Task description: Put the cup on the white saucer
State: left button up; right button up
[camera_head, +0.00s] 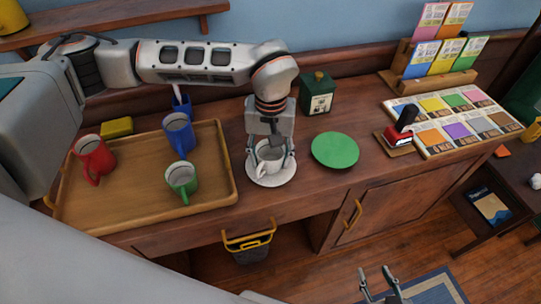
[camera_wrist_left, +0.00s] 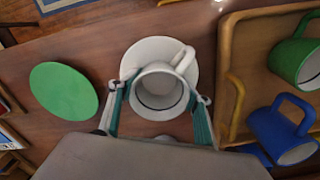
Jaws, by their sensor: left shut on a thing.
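The white cup (camera_head: 267,163) is upright over the white saucer (camera_head: 270,177) on the wooden cabinet top. I cannot tell whether the cup touches the saucer or is slightly above it. My left gripper (camera_head: 270,160) points down with a finger on each side of the cup, shut on it. In the left wrist view the cup (camera_wrist_left: 158,92) sits between the fingers, and the saucer rim (camera_wrist_left: 150,48) shows around its far side. My right gripper (camera_head: 382,284) is at the bottom of the head view, with its fingers apart and empty, away from the cabinet top.
A green saucer (camera_head: 335,150) lies just right of the white one. A wooden tray (camera_head: 140,210) at left holds red (camera_head: 95,158), blue (camera_head: 180,134) and green (camera_head: 182,179) cups. A dark green box (camera_head: 318,93) stands behind. A yellow block (camera_head: 117,127) lies near the tray's back.

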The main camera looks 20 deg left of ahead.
pick_arm(q)
jog(key=o, duration=1.3)
jog(key=shift+c, duration=0.2)
notch_tip(320, 180, up, 12)
jog(key=shift+r, duration=0.15)
